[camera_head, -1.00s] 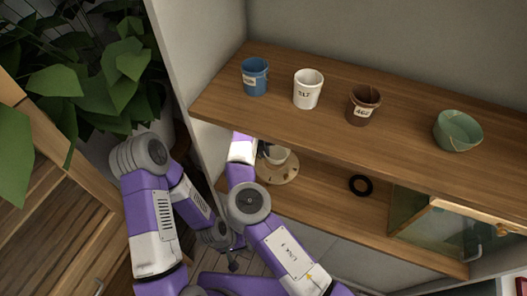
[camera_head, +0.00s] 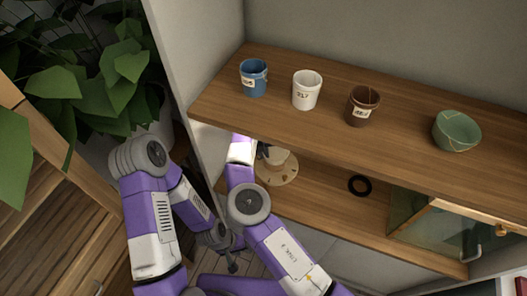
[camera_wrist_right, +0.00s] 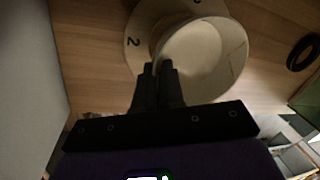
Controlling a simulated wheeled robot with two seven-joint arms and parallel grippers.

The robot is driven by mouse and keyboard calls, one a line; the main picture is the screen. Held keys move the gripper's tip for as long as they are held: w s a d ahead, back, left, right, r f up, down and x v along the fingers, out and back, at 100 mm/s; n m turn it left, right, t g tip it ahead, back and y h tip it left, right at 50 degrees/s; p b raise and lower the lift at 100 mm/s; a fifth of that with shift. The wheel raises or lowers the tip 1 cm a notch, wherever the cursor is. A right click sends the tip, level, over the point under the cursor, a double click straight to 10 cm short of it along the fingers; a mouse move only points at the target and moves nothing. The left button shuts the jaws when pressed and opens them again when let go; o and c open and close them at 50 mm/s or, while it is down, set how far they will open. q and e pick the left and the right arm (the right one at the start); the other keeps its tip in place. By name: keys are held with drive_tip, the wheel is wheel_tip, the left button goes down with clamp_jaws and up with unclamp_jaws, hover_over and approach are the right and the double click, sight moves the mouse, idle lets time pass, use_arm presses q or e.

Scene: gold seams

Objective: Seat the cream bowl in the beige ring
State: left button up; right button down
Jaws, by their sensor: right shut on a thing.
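The cream bowl (camera_wrist_right: 205,58) is at the tips of my right gripper (camera_wrist_right: 158,68), which is shut on its near left rim in the right wrist view. In the head view the bowl (camera_head: 277,155) is partly hidden by the upper shelf, above the disc (camera_head: 280,177) on the lower shelf. The beige ring cannot be made out clearly; the bowl hides the disc's middle. My left gripper (camera_head: 232,264) hangs low in front of the shelves, away from the bowl, and its jaws are too small to read.
A blue cup (camera_head: 253,78), white cup (camera_head: 306,90), brown cup (camera_head: 362,106) and green bowl (camera_head: 456,131) stand on the upper shelf. A black ring (camera_head: 360,186) lies right of the disc. A glass-sided case (camera_head: 420,222) is further right. A grey wall (camera_wrist_right: 28,80) stands close on the left.

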drive_tip(key=shift+f+b, duration=0.85)
drive_tip(key=shift+f, duration=0.3)
drive_tip(key=c, duration=0.8)
unclamp_jaws()
drive_tip(key=shift+r, duration=0.1)
